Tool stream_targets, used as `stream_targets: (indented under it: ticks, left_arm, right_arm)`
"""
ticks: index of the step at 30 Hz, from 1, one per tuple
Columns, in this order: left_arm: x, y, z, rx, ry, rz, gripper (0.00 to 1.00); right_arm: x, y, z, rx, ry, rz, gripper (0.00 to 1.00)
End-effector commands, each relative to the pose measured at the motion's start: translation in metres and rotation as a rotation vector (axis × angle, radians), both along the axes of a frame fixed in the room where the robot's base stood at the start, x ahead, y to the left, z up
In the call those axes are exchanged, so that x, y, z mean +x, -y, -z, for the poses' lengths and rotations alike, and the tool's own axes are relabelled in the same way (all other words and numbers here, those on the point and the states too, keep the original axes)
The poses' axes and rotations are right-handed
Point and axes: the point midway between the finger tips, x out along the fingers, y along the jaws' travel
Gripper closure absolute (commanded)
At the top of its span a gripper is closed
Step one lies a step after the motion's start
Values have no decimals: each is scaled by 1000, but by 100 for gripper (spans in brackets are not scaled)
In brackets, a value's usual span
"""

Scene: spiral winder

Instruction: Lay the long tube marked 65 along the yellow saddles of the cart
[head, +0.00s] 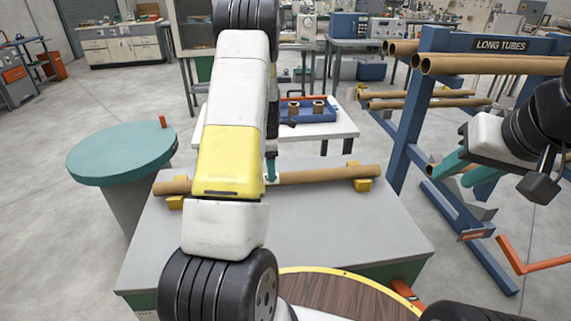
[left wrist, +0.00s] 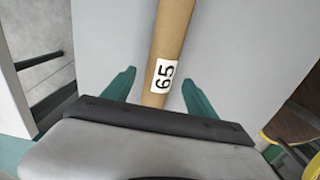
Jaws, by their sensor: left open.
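The long brown tube (head: 320,175) lies across the grey cart top (head: 340,225), over the yellow saddles at left (head: 175,203) and right (head: 362,184), and appears to rest in them. Its white 65 label (left wrist: 163,76) shows in the left wrist view. My left gripper (left wrist: 160,88) is open, with one teal finger on each side of the tube beside the label. In the head view my left arm hides the tube's middle and most of that gripper. My right gripper (head: 465,170) is at the right by the rack, its teal fingers apart.
A blue rack (head: 411,130) marked LONG TUBES holds several tubes at right, near my right gripper. A round teal-topped stand (head: 120,152) is left of the cart. A white table (head: 340,130) with a blue tray stands behind. A round wooden top (head: 330,300) is in front.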

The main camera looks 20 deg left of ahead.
Motion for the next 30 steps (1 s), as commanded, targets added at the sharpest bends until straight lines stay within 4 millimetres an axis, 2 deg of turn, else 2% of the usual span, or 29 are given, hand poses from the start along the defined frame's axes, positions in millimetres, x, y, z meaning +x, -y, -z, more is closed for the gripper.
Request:
stream_targets:
  ticks: [1,6,16,18,23,27,30]
  left_arm:
    - [2,0,-14,2,6,1,34]
    - [1,0,-49,0,3,0,34]
    - [-2,3,-89,-6,12,27,34]
    - [-7,9,-105,-16,32,84,34]
    - [-35,35,-162,-42,124,346,34]
    - [-73,64,-212,-40,223,638,34]
    - [-104,83,-241,-17,291,851,34]
  right_arm:
    - [0,0,0,0,0,0,64]
    - [0,0,0,0,0,0,64]
    - [0,0,0,0,0,0,64]
    - [0,0,0,0,0,0,64]
    - [0,0,0,0,0,0,64]
    - [0,0,0,0,0,0,64]
    - [0,0,0,0,0,0,64]
